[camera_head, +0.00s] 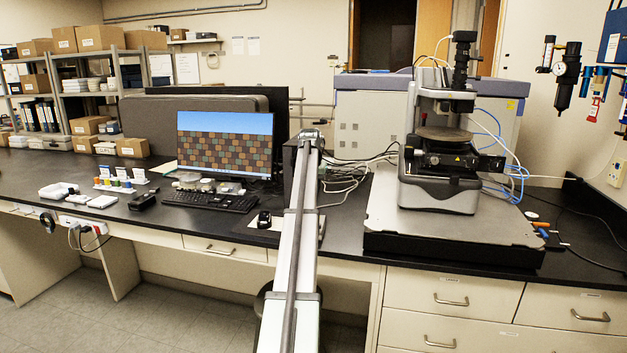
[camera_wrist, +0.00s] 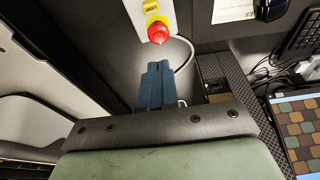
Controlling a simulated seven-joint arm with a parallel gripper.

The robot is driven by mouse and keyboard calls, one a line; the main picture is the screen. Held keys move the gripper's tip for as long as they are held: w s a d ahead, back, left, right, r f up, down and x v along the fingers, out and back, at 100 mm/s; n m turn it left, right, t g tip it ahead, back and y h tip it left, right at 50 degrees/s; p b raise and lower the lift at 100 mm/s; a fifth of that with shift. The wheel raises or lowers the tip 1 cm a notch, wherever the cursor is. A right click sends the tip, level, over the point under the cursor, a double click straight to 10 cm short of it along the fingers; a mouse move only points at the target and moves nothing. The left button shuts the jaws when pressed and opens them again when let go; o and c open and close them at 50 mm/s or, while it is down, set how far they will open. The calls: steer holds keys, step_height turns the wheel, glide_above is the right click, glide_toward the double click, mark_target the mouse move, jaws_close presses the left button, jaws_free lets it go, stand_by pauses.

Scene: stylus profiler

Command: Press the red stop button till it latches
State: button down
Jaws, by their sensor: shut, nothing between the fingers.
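The red stop button (camera_wrist: 158,33) is a round red cap at the top middle of the wrist view. It sits on a pale box (camera_wrist: 143,14) with a yellow label above it. My gripper (camera_wrist: 157,66) shows as two blue fingers, shut together and empty. The fingertips point toward the button, with a visible gap between them in the picture. How far apart they are in depth I cannot tell. In the head view my arm reaches away over the bench, and I cannot make out the button or the fingers there.
A grey cable (camera_wrist: 186,55) curves beside the button box. A keyboard (camera_head: 210,201), mouse (camera_head: 264,219) and monitor (camera_head: 225,144) stand left of my arm. The profiler (camera_head: 440,150) on its thick base plate (camera_head: 450,232) stands to the right, with loose cables between.

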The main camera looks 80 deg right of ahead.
steer(key=shift+a+x, duration=0.2)
steer(key=shift+x, duration=0.9)
steer(key=shift+a+x, duration=0.15)
steer(key=shift+x, duration=0.95)
steer(key=shift+a+x, duration=0.2)
steer(key=shift+x, duration=0.95)
steer(key=shift+f, duration=0.25)
steer(key=shift+a+f, duration=0.25)
steer(key=shift+f, duration=0.75)
step_height(320, 180, up, 5)
steer(key=shift+d+f, duration=0.15)
steer(key=shift+f, duration=0.05)
steer(key=v, duration=1)
steer(key=shift+r, duration=0.35)
steer(key=shift+d, duration=0.1)
